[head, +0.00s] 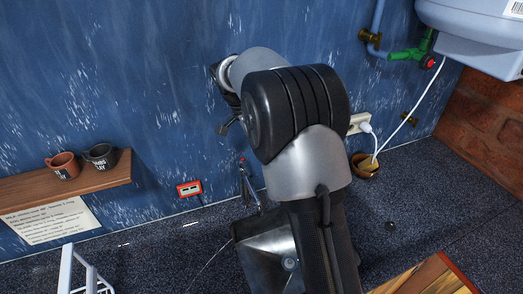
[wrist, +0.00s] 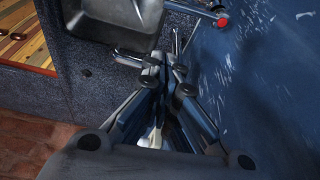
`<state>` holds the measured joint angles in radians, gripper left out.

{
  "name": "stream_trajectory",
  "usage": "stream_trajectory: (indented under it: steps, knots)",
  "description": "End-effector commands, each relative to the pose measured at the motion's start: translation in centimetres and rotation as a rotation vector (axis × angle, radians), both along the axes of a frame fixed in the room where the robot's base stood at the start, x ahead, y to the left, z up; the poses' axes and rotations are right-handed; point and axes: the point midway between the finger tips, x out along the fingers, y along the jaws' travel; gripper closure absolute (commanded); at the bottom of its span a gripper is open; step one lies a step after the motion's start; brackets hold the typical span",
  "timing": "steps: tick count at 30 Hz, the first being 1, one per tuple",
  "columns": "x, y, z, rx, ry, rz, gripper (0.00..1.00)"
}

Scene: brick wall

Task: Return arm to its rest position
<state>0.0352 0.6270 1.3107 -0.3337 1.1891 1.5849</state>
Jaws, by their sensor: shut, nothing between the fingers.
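My arm rises through the middle of the head view and bends toward the blue wall. My gripper (wrist: 164,62) is shut and empty in the wrist view, its fingers together above the counter beside the wall. In the head view only a small part of my gripper (head: 226,120) shows, left of my dark arm joint; the rest is hidden behind the arm.
A sink basin (wrist: 100,42) and a red-tipped tap (wrist: 205,12) lie beyond my fingertips. A wooden shelf (head: 75,181) with two mugs is at left. A red-framed socket (head: 189,188), a small pot (head: 366,165) and a water heater (head: 475,25) also show.

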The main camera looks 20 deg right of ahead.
Motion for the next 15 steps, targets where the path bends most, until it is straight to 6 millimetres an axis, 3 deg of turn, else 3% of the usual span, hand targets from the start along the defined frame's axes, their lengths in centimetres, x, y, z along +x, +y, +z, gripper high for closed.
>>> stream_trajectory:
  steps: [8, 11, 15]
  knots:
    - [-0.6, 0.4, 1.1, 0.005, -0.001, 0.029, 1.00]
    - [-2.1, 0.9, 2.4, 0.018, 0.000, 0.103, 1.00]
    - [-5.8, 2.2, 4.8, 0.042, 0.001, 0.278, 1.00]
